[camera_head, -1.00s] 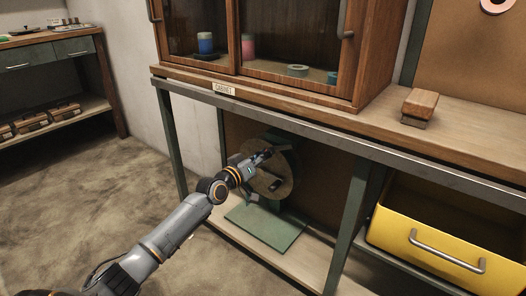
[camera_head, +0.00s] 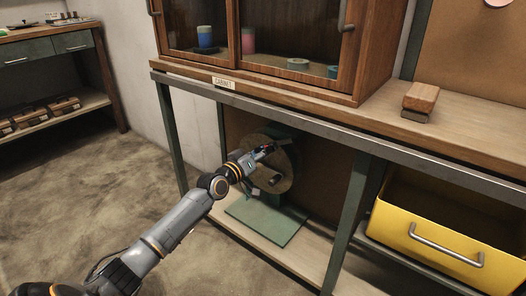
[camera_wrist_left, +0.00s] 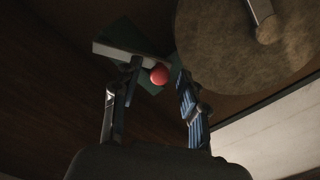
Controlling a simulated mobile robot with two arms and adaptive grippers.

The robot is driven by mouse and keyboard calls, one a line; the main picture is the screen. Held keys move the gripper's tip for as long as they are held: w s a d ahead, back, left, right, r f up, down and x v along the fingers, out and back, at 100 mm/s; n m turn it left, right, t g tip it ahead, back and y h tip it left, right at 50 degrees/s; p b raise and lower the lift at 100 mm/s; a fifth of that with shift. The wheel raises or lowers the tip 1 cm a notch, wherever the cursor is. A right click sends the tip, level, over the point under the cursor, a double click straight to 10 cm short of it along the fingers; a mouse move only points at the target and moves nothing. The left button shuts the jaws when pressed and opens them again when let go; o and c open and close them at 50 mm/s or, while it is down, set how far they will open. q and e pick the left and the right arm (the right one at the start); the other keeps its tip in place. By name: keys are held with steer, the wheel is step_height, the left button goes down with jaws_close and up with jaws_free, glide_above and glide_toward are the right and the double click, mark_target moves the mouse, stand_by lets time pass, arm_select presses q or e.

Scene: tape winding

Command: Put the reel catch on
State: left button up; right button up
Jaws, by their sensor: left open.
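The wooden reel (camera_head: 286,172) stands upright on a green base plate (camera_head: 262,222) on the shelf under the bench. In the left wrist view the reel's round disc (camera_wrist_left: 235,50) fills the upper right. A pale bar (camera_wrist_left: 112,51) with a red knob (camera_wrist_left: 159,74), which looks like the reel catch, lies beside the disc. My left gripper (camera_head: 268,150) is at the reel's upper left. In the left wrist view the open fingers (camera_wrist_left: 160,84) stand on either side of the knob. Contact cannot be told. My right gripper is out of view.
The bench's front edge (camera_head: 330,145) runs above my left arm. Green legs (camera_head: 349,215) flank the reel's bay. A yellow drawer (camera_head: 440,235) stands open at right. A wooden block (camera_head: 421,98) lies on the bench by the glass cabinet (camera_head: 290,45). The floor at left is clear.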

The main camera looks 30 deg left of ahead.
arm_select(q)
steer(key=s, duration=1.2)
steer(key=shift+a, duration=0.45)
